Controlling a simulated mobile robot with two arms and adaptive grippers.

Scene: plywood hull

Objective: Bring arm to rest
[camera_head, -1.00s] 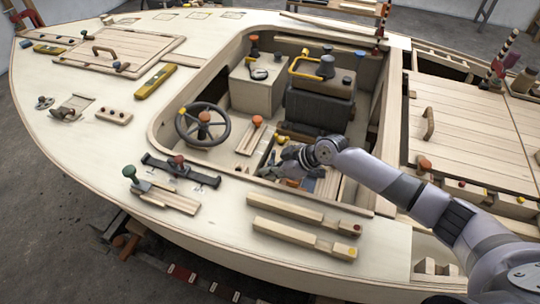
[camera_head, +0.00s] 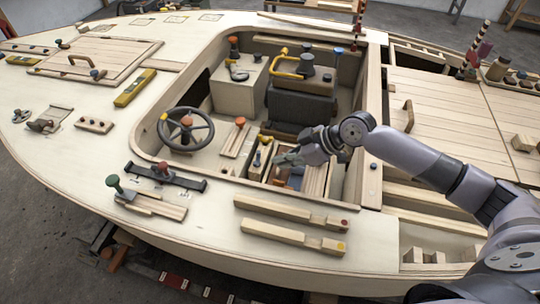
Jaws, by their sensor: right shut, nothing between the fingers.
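My right arm comes in from the right edge, and its gripper (camera_head: 287,160) hangs over the cockpit opening, above a wooden tray (camera_head: 255,172) that holds several small tools and parts. The gripper points left and is shut, with nothing between its fingers. It appears to be above the tray, but I cannot tell by how much. My left gripper is not in view.
A steering wheel (camera_head: 186,129) and a black seat (camera_head: 300,106) are in the cockpit. Two wooden bars (camera_head: 290,236) lie on the near deck. A black bracket (camera_head: 166,177) and a green-knobbed clamp (camera_head: 147,202) lie left of them. The hatch boards (camera_head: 450,110) at right are largely clear.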

